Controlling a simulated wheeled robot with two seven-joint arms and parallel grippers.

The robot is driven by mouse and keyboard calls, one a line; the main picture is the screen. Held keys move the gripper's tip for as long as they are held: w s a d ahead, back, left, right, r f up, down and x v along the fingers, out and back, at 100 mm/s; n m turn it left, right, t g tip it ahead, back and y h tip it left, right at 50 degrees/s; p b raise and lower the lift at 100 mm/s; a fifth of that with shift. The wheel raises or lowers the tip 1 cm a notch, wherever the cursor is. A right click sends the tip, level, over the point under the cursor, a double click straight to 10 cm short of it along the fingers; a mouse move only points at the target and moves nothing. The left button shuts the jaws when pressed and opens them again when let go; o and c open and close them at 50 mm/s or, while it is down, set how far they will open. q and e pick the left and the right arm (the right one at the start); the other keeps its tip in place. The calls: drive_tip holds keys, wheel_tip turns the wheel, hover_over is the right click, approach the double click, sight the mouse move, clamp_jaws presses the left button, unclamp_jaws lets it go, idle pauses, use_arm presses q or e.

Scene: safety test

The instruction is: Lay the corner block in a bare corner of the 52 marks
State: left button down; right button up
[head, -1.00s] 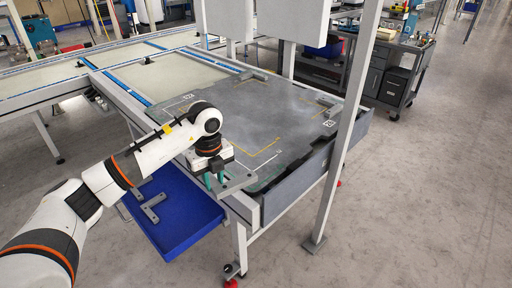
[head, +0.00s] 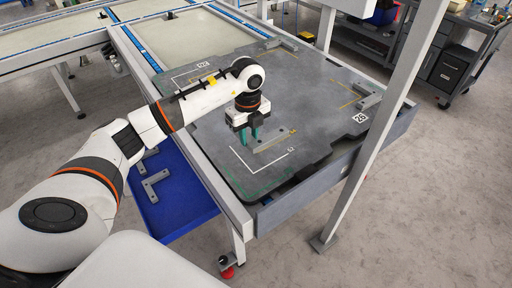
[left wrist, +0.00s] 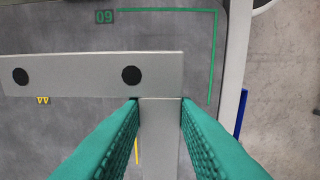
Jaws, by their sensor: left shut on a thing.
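My left gripper (head: 250,138) is shut on a grey L-shaped corner block (head: 274,139), over the dark grey plate (head: 205,130). In the left wrist view the block (left wrist: 90,74) shows one arm with two dark holes, and its other arm runs between the green fingers. A white corner mark (head: 262,173) lies on the plate just in front of the block. Another white mark (head: 190,72) at the far left has a label resembling 52. I cannot tell whether the block touches the plate. My right gripper is not in view.
Grey corner blocks lie on the plate at the back (head: 281,43) and right (head: 368,98). A blue tray (head: 185,205) beside the table holds more. Green marks (left wrist: 213,50) and yellow marks are on the plate. A grey post (head: 385,125) stands at the right.

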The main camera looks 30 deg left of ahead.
sight(250, 161)
use_arm(q)
wheel_tip(250, 161, down, 7)
drive_tip(key=shift+f+b, duration=0.1)
drive_tip(key=shift+b, duration=0.25)
drive_tip(key=shift+f, duration=0.2)
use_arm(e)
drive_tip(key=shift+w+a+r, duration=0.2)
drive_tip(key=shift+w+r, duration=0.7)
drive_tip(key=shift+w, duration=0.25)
use_arm(q)
drive_tip(key=shift+f, duration=0.1)
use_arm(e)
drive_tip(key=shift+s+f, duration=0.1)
use_arm(q)
drive_tip(key=c, duration=1.1)
unclamp_jaws()
drive_tip(key=shift+c, duration=0.2)
